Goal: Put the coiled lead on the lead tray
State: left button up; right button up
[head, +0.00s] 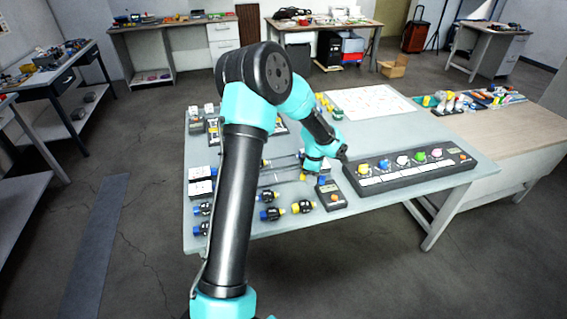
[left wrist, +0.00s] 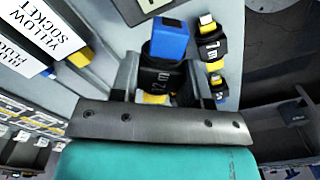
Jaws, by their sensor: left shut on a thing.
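My left gripper (head: 318,168) is over the table right of its middle in the head view. In the left wrist view its jaws (left wrist: 160,85) are shut on a coiled lead (left wrist: 160,75), a black coil marked "2 m" with a blue end on top and yellow below. I cannot make out the held lead clearly in the head view. Other leads with blue and yellow ends lie at the table front, such as one lead (head: 270,213) and a yellow-ended lead (head: 302,207). I cannot tell which surface is the lead tray. My right gripper is out of view.
A panel with coloured buttons (head: 410,171) lies at the right. White label cards (head: 201,188) are at the left; a socket label card (left wrist: 62,25) shows in the wrist view.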

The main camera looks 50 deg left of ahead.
pick_arm(q)
jog(key=s+a+n, duration=0.2)
jog(key=a, duration=0.1)
jog(key=s+a+f+n, duration=0.1)
jog(key=s+a+n, duration=0.1)
jog(key=a, duration=0.1)
jog(key=s+a+n, duration=0.1)
jog(key=a+n, duration=0.2)
jog(key=shift+s+f, duration=0.15)
jog(key=shift+s, duration=0.25)
send_over(283, 162)
jog(key=shift+d+f, duration=0.15)
jog(key=shift+f, duration=0.55)
jog(key=shift+w, duration=0.1)
jog(key=shift+a+f, duration=0.2)
jog(key=shift+f, duration=1.6)
jog(key=shift+f, duration=0.1)
